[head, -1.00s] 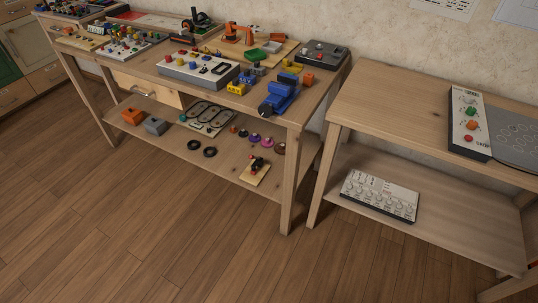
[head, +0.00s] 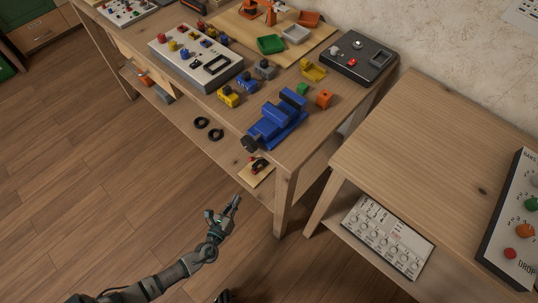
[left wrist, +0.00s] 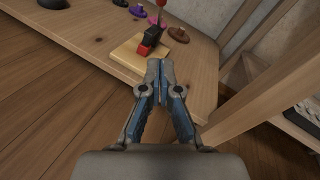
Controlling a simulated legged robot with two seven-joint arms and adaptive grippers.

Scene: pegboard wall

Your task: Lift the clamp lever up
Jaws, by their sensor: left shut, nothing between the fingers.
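The clamp (head: 260,164) is a small dark and red device on a light wooden board (head: 252,181), on the lower shelf near its front right end. In the left wrist view the clamp (left wrist: 147,42) sits on its board (left wrist: 127,52), and its lever (left wrist: 160,18) points up to the top edge of the picture, its tip possibly cut off. My left gripper (head: 235,202) is shut and empty, in front of the shelf and apart from the clamp in the head view. In the left wrist view its fingertips (left wrist: 160,66) lie just below the clamp.
Black rings (head: 208,128) lie left on the lower shelf (head: 180,115). A table leg (head: 285,203) stands right of the clamp. A blue vise (head: 275,122) overhangs the tabletop above. A white panel (head: 388,237) sits on the neighbouring table's shelf. The floor in front is free.

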